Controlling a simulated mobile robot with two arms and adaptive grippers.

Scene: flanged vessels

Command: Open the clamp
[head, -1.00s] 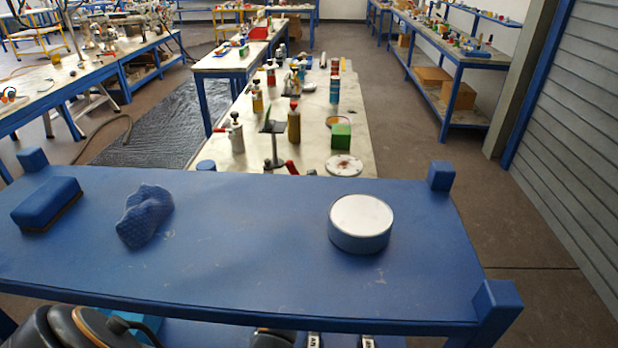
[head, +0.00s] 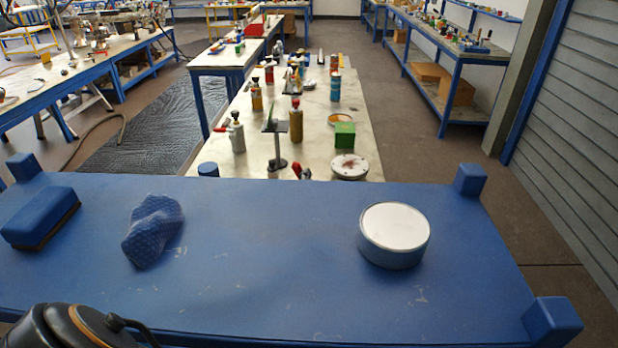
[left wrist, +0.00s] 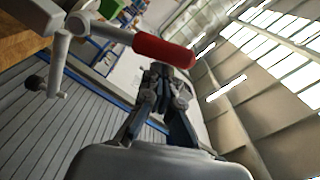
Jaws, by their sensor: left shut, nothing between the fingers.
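In the left wrist view a grey metal clamp (left wrist: 62,42) with a round bar and a small dark knob shows at the upper left. Its red handle (left wrist: 163,48) reaches across toward the middle. My left gripper (left wrist: 163,78) is shut and empty, its dark fingertips close below the red handle; I cannot tell whether they touch it. The rest of the clamp is cut off by the frame. In the head view I cannot make out the clamp or my left fingertips; only a dark rounded part shows at the bottom left. My right gripper is not in view.
A blue tabletop (head: 290,290) with raised corner posts spans the head view. It carries a blue block (head: 40,217), a crumpled blue cloth (head: 152,230) and a round white-topped tin (head: 394,235). Its middle is clear. A cluttered bench (head: 240,165) stands behind.

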